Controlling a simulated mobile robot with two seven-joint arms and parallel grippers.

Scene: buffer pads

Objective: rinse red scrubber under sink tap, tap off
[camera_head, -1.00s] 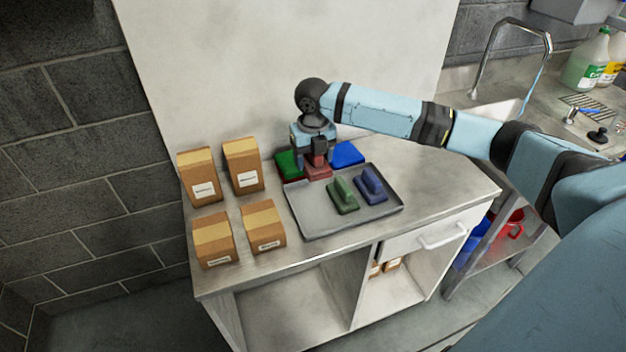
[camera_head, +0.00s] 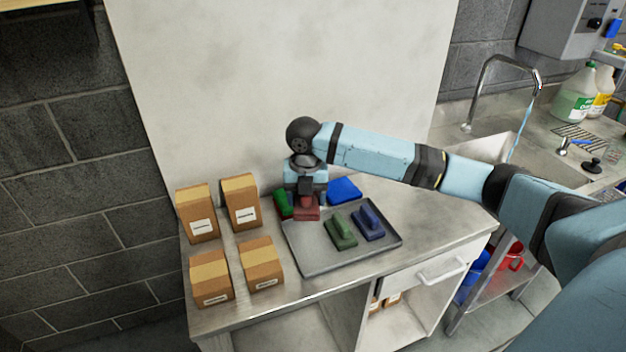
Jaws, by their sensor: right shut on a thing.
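The red scrubber (camera_head: 306,211) is at the back left of the grey tray (camera_head: 318,263), under my right gripper (camera_head: 306,196). My right gripper is shut on it from above and hides its upper part. I cannot tell whether the scrubber touches the tray. The sink (camera_head: 540,160) is at the right, with a curved metal tap (camera_head: 487,78) over it. A blue stream of water (camera_head: 520,135) falls from the spout. My left gripper is not in view.
A green scrubber (camera_head: 341,231) and a blue scrubber (camera_head: 369,223) sit on the tray. A green pad (camera_head: 283,205) and a blue pad (camera_head: 344,190) lie behind it. Several cardboard boxes (camera_head: 240,202) stand at left. Bottles (camera_head: 576,95) stand beyond the sink.

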